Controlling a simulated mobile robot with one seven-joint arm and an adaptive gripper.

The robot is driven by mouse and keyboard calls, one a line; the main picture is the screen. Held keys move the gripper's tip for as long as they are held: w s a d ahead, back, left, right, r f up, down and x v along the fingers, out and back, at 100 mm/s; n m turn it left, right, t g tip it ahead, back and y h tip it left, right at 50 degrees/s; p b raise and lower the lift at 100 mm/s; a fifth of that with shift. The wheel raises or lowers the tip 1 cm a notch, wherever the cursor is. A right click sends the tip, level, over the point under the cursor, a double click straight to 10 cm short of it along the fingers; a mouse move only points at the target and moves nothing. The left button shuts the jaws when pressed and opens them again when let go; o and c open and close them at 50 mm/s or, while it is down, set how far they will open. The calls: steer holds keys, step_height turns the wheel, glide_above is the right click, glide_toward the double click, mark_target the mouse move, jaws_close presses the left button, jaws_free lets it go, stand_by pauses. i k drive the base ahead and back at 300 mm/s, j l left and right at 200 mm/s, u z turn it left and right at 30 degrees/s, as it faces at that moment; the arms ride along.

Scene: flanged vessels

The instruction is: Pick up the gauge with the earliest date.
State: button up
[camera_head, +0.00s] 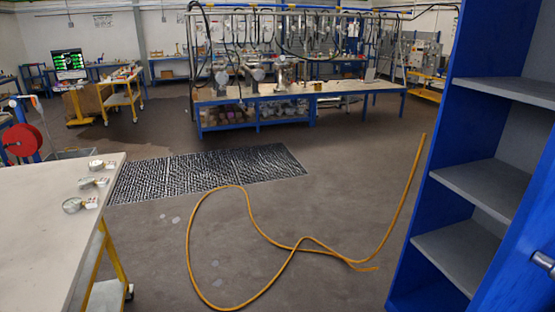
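Three small round gauges rest in a row along the right edge of a pale tabletop at the left of the head view. The far gauge (95,165) is at the back, the middle gauge (87,183) is in between, and the near gauge (72,205) is closest to me. Each has a small white tag with reddish marks beside it, including a tag by the near gauge (91,203). The tags are too small for me to read any date. My gripper is not in view.
The gauges' table (40,230) has yellow legs. A yellow hose (190,240) lies looped on the floor, near a black grated mat (210,172). A blue cabinet with grey shelves (470,190) stands at the right. A blue workbench (300,92) is farther back.

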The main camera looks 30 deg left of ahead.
mark_target(88, 183)
steer(key=u, duration=2.5)
steer(key=i+l, duration=0.15)
steer(key=i, duration=0.3)
steer(key=i+l+u, duration=0.15)
steer(key=i, duration=0.3)
steer(key=i+l, duration=0.2)
steer(key=i, duration=0.25)
steer(key=i+l+u, duration=0.1)
steer(key=i, duration=0.35)
steer(key=l, duration=0.1)
